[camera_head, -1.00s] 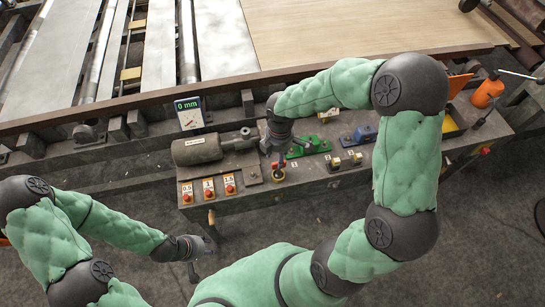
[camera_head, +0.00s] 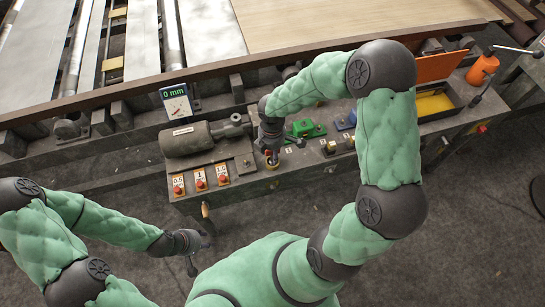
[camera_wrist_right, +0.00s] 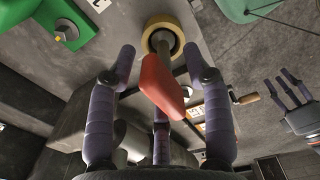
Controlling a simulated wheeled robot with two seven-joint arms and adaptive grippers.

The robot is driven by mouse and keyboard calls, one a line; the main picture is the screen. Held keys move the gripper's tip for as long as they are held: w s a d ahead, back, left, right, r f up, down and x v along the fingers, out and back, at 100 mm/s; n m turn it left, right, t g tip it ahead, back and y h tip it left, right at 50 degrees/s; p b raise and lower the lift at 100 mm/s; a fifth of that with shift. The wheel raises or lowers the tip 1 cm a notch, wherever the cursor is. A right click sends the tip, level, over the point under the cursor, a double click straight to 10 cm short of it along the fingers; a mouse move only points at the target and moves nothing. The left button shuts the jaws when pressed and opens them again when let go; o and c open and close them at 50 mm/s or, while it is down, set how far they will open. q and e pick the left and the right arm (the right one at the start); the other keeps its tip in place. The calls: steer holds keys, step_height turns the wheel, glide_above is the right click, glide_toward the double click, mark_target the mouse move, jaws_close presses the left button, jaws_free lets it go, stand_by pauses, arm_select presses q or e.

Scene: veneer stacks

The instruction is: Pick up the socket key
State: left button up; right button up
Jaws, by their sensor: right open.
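The socket key has a red, flat-sided handle (camera_wrist_right: 165,87) and a grey shaft. In the right wrist view the shaft stands in a yellow-rimmed round hole (camera_wrist_right: 149,27). In the head view the key is mostly hidden by my right gripper (camera_head: 270,150), above the yellow ring (camera_head: 271,166) on the bench front. My right gripper (camera_wrist_right: 160,80) is open, its fingers spread on both sides of the red handle, with no visible grip on it. My left gripper (camera_head: 193,256) hangs low, away from the bench; its fingers look spread in the right wrist view (camera_wrist_right: 285,92).
Several red buttons with number labels (camera_head: 200,180) sit left of the key. A grey motor (camera_head: 195,138) and a display (camera_head: 175,103) stand behind them. A green block (camera_head: 305,128) is close on the right. An orange-lidded box (camera_head: 440,69) is farther right.

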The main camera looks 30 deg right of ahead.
steer(key=shift+f, duration=0.65)
steer(key=shift+r, duration=0.1)
steer(key=shift+c, duration=0.2)
jaws_close()
